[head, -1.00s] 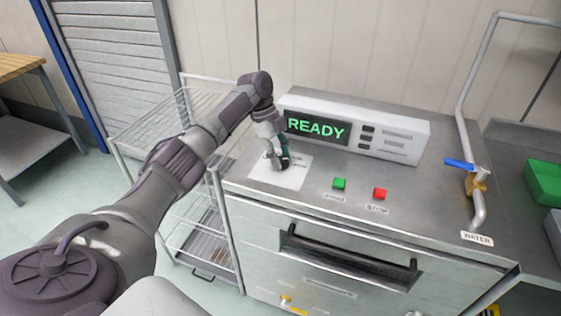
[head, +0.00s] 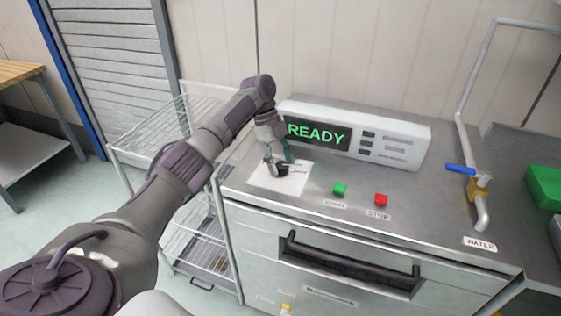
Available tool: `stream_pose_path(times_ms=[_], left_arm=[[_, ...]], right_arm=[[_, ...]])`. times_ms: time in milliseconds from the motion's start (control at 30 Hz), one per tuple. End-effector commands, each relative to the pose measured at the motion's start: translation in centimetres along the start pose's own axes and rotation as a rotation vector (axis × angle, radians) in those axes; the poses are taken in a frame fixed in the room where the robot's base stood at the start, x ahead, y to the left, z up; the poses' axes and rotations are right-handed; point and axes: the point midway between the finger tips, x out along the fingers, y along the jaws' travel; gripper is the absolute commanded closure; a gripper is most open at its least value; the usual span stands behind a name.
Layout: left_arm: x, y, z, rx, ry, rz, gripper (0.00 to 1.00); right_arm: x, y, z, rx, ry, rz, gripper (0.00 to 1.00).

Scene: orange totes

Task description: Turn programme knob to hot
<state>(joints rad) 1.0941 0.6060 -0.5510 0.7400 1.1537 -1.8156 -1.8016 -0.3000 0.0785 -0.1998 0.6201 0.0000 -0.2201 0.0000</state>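The programme knob (head: 282,170) is a small dark knob on a white label plate (head: 292,184) at the left of the steel machine top. My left gripper (head: 276,166) comes down over the plate from the upper left, with its fingers at the knob. The fingers and wrist hide much of the knob, so I cannot tell which mark it points to or whether the fingers are closed on it. The display (head: 318,135) behind reads READY in green. My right gripper is not in view.
A green button (head: 339,189) and a red button (head: 381,199) sit right of the plate. A front handle (head: 350,262) lies below. A blue-levered water valve (head: 461,168) and pipe stand at the right. A wire rack (head: 160,140) stands at the left.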

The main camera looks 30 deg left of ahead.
Motion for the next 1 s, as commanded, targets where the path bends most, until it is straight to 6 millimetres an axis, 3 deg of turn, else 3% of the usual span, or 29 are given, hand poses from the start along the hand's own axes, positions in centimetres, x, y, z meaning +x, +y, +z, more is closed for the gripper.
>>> stream_pose_path(times_ms=[433,800,1000], left_arm=[[-0.9,-0.1,0.0,-0.002,0.0,-0.002,0.33],[-8.3,-0.1,0.0,-0.002,0.001,-0.005,0.33],[-11.1,-0.1,0.0,-0.002,0.001,-0.002,0.33]], right_arm=[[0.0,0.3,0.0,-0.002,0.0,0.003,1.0],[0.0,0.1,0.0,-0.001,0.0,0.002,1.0],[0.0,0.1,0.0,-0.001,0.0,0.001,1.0]])
